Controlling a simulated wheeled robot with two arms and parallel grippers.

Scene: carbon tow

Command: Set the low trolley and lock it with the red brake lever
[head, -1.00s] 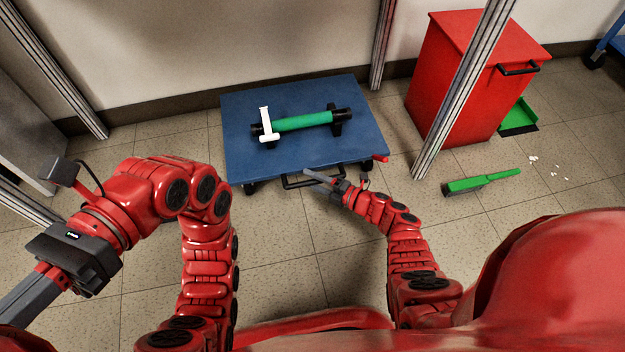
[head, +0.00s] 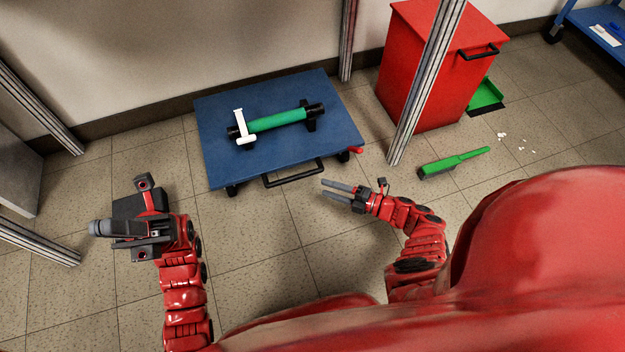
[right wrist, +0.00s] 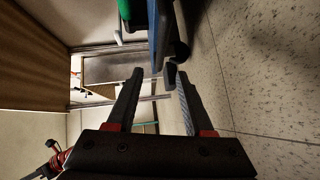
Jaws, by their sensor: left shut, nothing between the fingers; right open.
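The low trolley (head: 270,151) is a blue platform on dark casters near the wall in the head view. Its black handle (head: 293,176) faces me. The red brake lever (head: 356,150) sticks out at its front right corner. My right gripper (head: 323,188) is open and empty over the floor, right of the handle and below the lever. In the right wrist view, its fingers (right wrist: 160,72) are spread, with the trolley's blue edge (right wrist: 154,28) beyond them. My left gripper (head: 98,228) is shut and empty, left of the trolley and apart from it.
A green roll (head: 277,120) with a white clamp-like piece (head: 243,127) lies on the trolley. A metal post (head: 425,85) and red bin (head: 415,60) stand to the right. A green brush (head: 455,163) lies on the floor. Floor before the trolley is clear.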

